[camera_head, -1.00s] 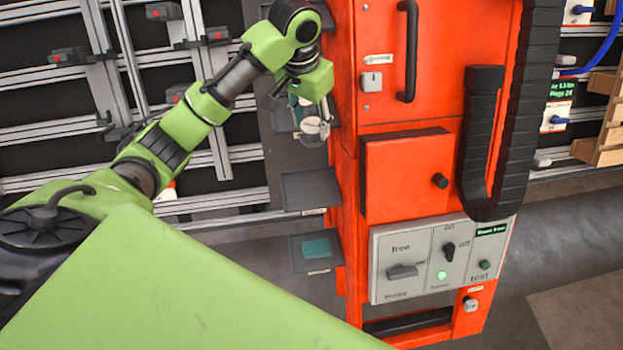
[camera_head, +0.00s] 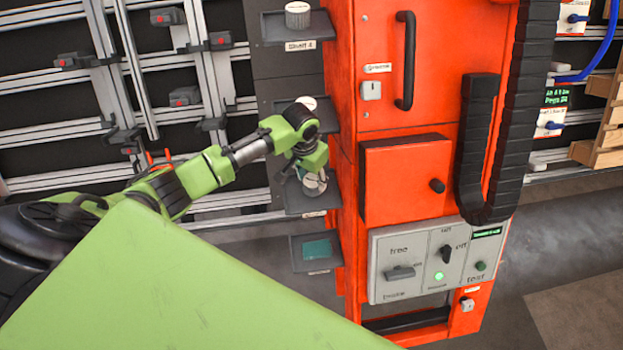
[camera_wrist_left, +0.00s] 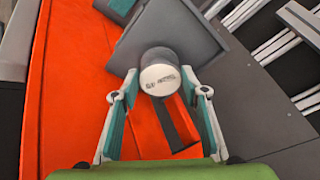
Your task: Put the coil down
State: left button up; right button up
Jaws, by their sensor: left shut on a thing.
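The coil is a short silver-white cylinder with a printed top. It shows in the head view (camera_head: 315,184) and in the wrist view (camera_wrist_left: 160,76). My left gripper (camera_head: 311,176) is shut on the coil, with one teal-and-grey finger at each side in the wrist view (camera_wrist_left: 160,92). The coil is at the third grey shelf (camera_head: 293,205) from the top, beside the orange cabinet. I cannot tell whether its underside touches the shelf. The shelf also shows behind the coil in the wrist view (camera_wrist_left: 185,22). My right gripper is not in view.
The top shelf (camera_head: 270,28) holds another pale cylinder (camera_head: 297,15). A pale round top (camera_head: 306,103) shows at the second shelf. The lowest shelf (camera_head: 299,263) holds a teal block (camera_head: 316,249). The orange cabinet (camera_head: 410,120) stands close on the right, with a control panel (camera_head: 438,262).

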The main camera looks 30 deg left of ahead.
aim_at(307, 186)
pick_arm(q)
jog(key=shift+f, duration=0.55)
jog(key=o, duration=1.4)
jog(key=shift+f, duration=0.1)
jog(key=shift+c, duration=0.2)
notch_tip(307, 186, up, 12)
jog(key=s+b, duration=0.1)
jog(key=s, duration=0.1)
jog(key=shift+a, duration=0.15)
